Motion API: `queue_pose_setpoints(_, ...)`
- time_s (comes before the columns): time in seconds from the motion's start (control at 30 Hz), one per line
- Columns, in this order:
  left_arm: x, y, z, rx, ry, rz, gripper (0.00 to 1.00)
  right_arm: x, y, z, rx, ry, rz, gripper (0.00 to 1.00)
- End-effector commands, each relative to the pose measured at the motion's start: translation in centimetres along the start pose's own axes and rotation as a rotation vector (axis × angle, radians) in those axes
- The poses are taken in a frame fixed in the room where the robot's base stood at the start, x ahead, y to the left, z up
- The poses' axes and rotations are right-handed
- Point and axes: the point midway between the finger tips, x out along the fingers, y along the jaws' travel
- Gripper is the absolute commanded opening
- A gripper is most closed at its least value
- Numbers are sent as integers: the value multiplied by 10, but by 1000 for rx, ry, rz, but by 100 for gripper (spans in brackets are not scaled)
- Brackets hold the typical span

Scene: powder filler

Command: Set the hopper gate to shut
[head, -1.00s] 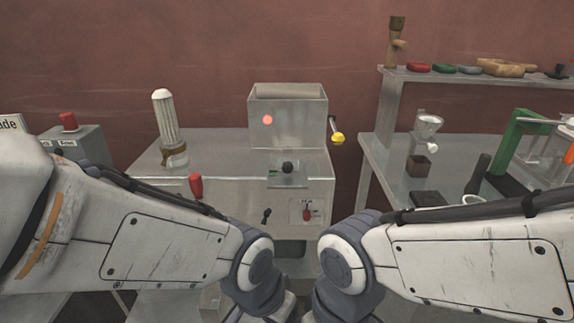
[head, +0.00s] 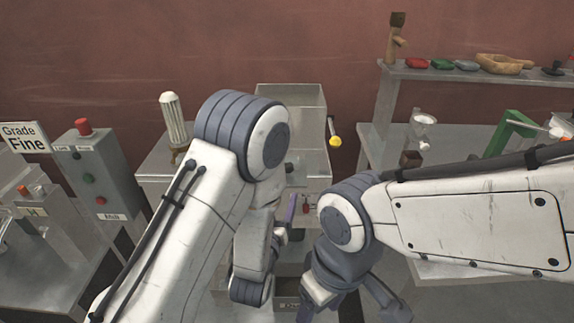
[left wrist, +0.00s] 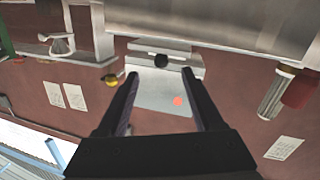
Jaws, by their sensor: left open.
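The steel hopper (head: 292,98) stands on the powder filler; my left arm hides much of its front. A black knob on a small plate below the hopper is mostly hidden in the head view and shows in the left wrist view (left wrist: 161,61). A lever with a yellow knob (head: 335,141) is on the hopper's right side. The gate's setting cannot be read. My left gripper (left wrist: 165,75) is open and empty, its fingers spread either side of the black knob's line of sight; touching is not visible. It is partly hidden in the head view (head: 290,210).
A grey control box (head: 95,165) with a red button stands at left beside a "Grade Fine" sign (head: 25,138). A white ribbed cylinder (head: 173,118) is left of the hopper. A shelf (head: 470,80) with small items is at right. My right forearm crosses the right side.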

Motion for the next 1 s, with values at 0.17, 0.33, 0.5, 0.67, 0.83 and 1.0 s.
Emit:
queue_pose_setpoints(0.17,-1,-3,-7,4,59,4,68,-1,0,0,0,0,0,68)
queue_pose_setpoints(0.33,10,-3,-5,0,67,5,68,17,1,1,0,0,0,68)
queue_pose_setpoints(0.5,32,-2,-13,3,65,5,68,26,2,1,0,0,0,68)
queue_pose_setpoints(0.67,65,-1,-16,3,62,5,68,12,1,0,0,0,0,68)
queue_pose_setpoints(0.83,89,-2,-16,4,61,4,68,6,0,0,0,0,0,68)
queue_pose_setpoints(1.0,100,-1,-15,5,59,6,68,4,0,0,0,0,0,68)
